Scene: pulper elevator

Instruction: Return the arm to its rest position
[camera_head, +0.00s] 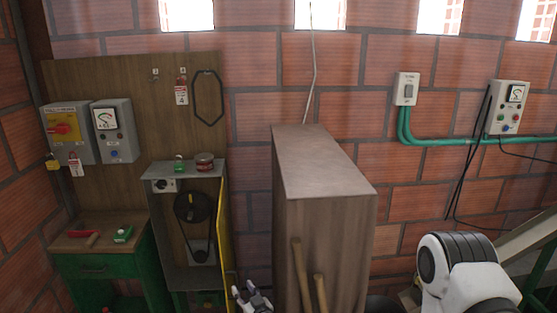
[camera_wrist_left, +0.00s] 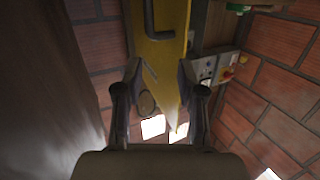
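My left gripper (camera_head: 252,297) shows at the bottom edge of the head view, between the yellow door (camera_head: 226,230) and the tall wooden cabinet. In the left wrist view my left gripper (camera_wrist_left: 159,85) is open, its two fingers wide apart. The yellow door (camera_wrist_left: 160,55) with a dark handle (camera_wrist_left: 157,24) lies beyond the fingers. Nothing is visibly gripped. A small rounded thing shows beside the left-hand finger; I cannot tell what it is. A white arm link of mine with a black joint stands at the lower right; my right gripper is out of view.
The tall wooden cabinet (camera_head: 325,165) stands close right of my left gripper, with wooden handles leaning on it. Left are an open grey cabinet (camera_head: 160,235) with a belt and pulley, and a green workbench (camera_head: 85,270). Control boxes (camera_head: 113,130) hang on the wooden board.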

